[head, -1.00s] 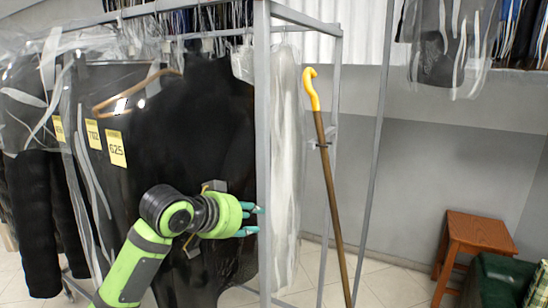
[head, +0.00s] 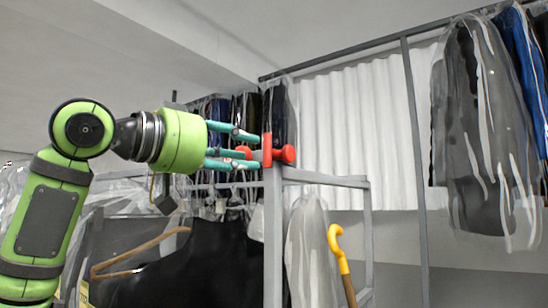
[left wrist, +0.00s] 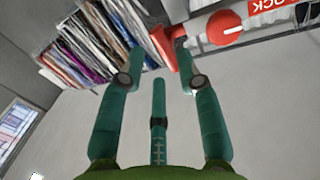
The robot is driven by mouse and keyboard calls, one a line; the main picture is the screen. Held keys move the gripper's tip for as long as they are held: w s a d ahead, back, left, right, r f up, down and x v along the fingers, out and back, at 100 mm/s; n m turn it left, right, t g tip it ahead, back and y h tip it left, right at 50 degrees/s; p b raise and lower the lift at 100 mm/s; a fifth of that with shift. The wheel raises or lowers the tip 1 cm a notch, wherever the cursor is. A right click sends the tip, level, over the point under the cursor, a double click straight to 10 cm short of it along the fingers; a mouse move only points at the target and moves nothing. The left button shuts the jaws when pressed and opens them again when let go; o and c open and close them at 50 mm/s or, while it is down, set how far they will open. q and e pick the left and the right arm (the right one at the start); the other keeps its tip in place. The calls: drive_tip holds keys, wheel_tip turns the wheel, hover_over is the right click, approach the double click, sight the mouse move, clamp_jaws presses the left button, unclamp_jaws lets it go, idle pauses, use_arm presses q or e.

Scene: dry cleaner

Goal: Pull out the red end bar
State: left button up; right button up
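The red end bar (head: 267,151) is a short upright red piece at the top corner of the grey rack frame (head: 273,235). A red round knob (head: 288,154) sticks out on its right side, and another red knob shows on its left, partly behind the fingers. My left gripper (head: 256,151) is at the bar's left side with its teal fingers spread apart. In the left wrist view, the red bar (left wrist: 167,50) shows between the open fingertips. A red knob (left wrist: 224,28) lies to the right, beside a red label. I cannot tell whether the fingers touch the bar.
Dark bagged garments (head: 190,265) and a wooden hanger (head: 135,258) are below my left arm. More bagged clothes (head: 480,130) hang from a rail at the right.

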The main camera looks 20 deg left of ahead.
sight(267, 156)
use_arm(q)
drive_tip(key=p+x, duration=0.3)
drive_tip(key=x, duration=0.3)
drive_tip(key=shift+s+d, duration=0.1)
drive_tip(key=shift+w+d, duration=0.1)
drive_tip(key=shift+w, duration=0.15)
drive_tip(key=shift+s, duration=0.1)
drive_tip(key=shift+s, duration=0.1)
clamp_jaws()
